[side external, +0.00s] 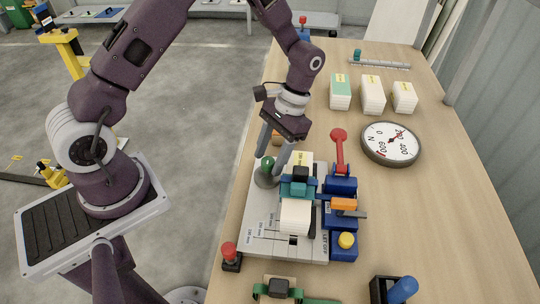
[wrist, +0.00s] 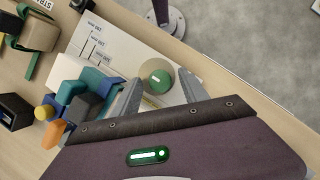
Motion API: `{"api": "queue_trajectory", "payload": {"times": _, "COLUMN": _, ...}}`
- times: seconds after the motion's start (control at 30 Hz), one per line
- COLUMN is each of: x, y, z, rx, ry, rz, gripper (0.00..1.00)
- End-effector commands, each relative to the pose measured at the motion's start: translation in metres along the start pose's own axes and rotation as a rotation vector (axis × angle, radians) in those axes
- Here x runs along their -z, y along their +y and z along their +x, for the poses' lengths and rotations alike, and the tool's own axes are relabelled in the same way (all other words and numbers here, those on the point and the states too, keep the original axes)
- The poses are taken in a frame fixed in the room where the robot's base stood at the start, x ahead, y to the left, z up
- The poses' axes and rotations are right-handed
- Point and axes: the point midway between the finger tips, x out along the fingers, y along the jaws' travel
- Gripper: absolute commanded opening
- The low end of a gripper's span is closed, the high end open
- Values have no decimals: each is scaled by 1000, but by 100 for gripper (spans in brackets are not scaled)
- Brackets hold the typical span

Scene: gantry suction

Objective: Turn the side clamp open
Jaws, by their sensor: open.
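A green ball knob (side external: 267,163) sits on a grey round base at the left side of the light-grey fixture plate (side external: 256,231); I take it for the side clamp's handle, but cannot be sure. In the wrist view the green knob (wrist: 157,79) lies between my finger tips. My gripper (side external: 271,163) is open, with its fingers pointing down on both sides of the knob. It also shows in the wrist view (wrist: 159,77). Whether the fingers touch the knob cannot be told. A white block (side external: 296,217) lies on the plate by a teal and black clamp piece (side external: 297,186).
Right of the plate stand blue blocks with an orange bar (side external: 344,204), a yellow knob (side external: 346,240) and an upright red lever (side external: 339,148). A dial (side external: 391,143) and white stacks (side external: 373,95) lie farther back. A red knob (side external: 229,252) stands front left. The table's right side is clear.

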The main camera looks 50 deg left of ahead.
Motion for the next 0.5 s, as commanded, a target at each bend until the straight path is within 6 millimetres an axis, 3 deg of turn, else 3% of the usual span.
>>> {"api": "queue_trajectory", "payload": {"times": 0.3, "x": 1, "y": 0, "z": -59, "rx": 1, "ry": 5, "rz": 1, "gripper": 52}}
{"api": "queue_trajectory", "payload": {"times": 0.5, "x": 0, "y": 0, "z": -69, "rx": 0, "ry": 1, "rz": 1, "gripper": 52}}
